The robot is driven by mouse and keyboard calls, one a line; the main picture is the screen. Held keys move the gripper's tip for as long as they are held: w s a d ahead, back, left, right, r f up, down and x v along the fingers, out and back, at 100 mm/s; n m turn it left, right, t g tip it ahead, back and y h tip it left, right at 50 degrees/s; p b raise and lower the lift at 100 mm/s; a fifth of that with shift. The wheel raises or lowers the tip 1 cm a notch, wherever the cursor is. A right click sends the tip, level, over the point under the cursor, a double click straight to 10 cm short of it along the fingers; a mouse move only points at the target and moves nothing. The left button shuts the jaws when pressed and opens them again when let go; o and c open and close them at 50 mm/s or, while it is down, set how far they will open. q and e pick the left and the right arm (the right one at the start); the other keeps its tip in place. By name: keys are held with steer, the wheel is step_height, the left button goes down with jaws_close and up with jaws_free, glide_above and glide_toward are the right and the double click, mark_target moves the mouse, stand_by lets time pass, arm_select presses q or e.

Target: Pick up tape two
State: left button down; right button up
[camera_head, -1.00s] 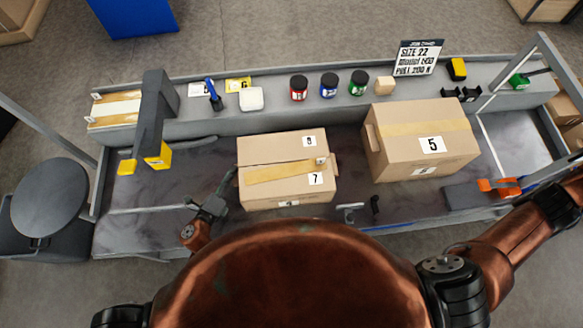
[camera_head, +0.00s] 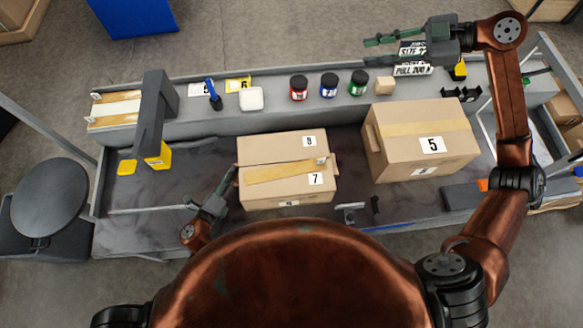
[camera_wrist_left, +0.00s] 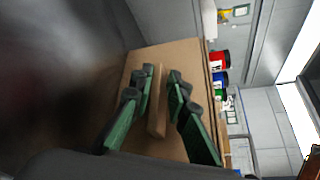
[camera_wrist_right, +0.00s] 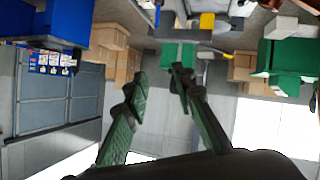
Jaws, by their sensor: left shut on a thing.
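A tape strip (camera_head: 284,171) runs across the top of the middle cardboard box (camera_head: 315,190) marked 7. No label reading two is legible on it. My left gripper (camera_head: 227,181) is at the box's left side. In the left wrist view, my left gripper (camera_wrist_left: 157,76) has its fingers on both sides of a narrow tan strip (camera_wrist_left: 157,105) standing out from the box; I cannot tell if it is a flap or tape. My right gripper (camera_head: 374,38) is raised at the back right, in front of the sign. Its fingers are apart and empty in the right wrist view (camera_wrist_right: 158,74).
A larger box marked 5 (camera_head: 424,150) stands to the right. A grey post (camera_head: 153,115) stands at left.

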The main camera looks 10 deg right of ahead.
steer(key=s+a+f+g+h, duration=0.1)
steer(key=s+a+f+h, duration=0.1)
steer(key=f, duration=0.8)
steer(key=s+a+f+g+h, duration=0.2)
steer(key=s+a+f+h, duration=0.1)
steer(key=f, duration=0.7)
steer(key=s+a+f+g+h, duration=0.2)
steer(key=s+a+f, duration=0.1)
steer(key=f, duration=0.7)
steer(key=shift+s+a+f+n, duration=0.1)
steer(key=shift+s+f+n, duration=0.25)
steer(key=shift+s, duration=0.5)
steer(key=shift+w+x, duration=0.15)
steer(key=shift+x, duration=1.35)
steer(key=shift+w+x, duration=0.1)
steer(key=shift+x, duration=1.45)
steer(key=shift+h, duration=0.3)
jaws_close()
